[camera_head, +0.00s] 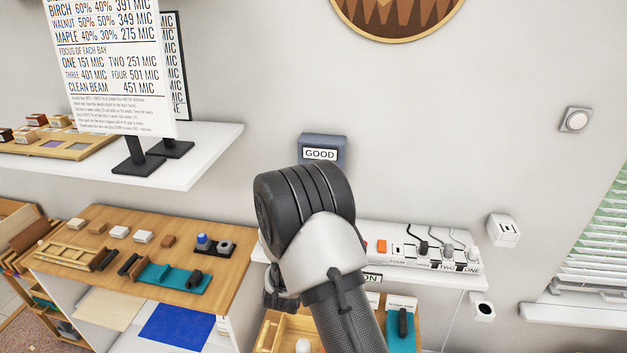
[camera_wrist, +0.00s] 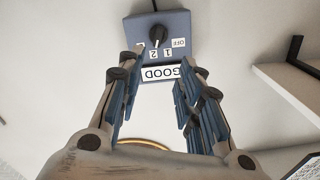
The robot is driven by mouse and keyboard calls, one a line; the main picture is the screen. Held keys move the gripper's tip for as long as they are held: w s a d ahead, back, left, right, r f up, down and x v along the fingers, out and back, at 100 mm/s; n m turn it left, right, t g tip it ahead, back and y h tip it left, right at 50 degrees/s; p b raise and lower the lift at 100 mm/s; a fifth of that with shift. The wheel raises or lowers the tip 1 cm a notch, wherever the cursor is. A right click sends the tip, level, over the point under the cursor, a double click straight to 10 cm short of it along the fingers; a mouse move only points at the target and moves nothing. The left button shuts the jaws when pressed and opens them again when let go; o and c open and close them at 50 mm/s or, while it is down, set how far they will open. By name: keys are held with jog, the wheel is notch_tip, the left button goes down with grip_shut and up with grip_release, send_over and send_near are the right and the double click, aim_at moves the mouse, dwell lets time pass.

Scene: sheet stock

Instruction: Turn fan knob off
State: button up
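The fan control is a blue-grey box (camera_wrist: 200,22) on the white wall, upside down in the wrist view. Its black knob (camera_wrist: 158,36) stands out from the face. The labels OFF (camera_wrist: 179,43), 1 and 2 lie around the knob; its pointer seems to face the numbers, near 2, not OFF. A GOOD plate (camera_wrist: 162,73) is beside them. My gripper (camera_wrist: 160,82) is open and empty, its fingers either side of the plate and apart from the knob. In the head view the box (camera_head: 335,146) shows behind my arm, which hides its lower part and the knob.
A white shelf (camera_head: 215,150) with sign stands juts out at left. Below are a wooden bench (camera_head: 130,222) and a white ledge (camera_head: 400,238) with plugs and cables. A round wall ornament (camera_head: 398,15) hangs above. The wall right of the box is mostly clear.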

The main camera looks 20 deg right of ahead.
jog(key=x, duration=1.7)
jog(key=shift+d, duration=0.4)
jog(key=shift+r, duration=0.1)
jog(key=shift+c, duration=0.5)
grip_shut()
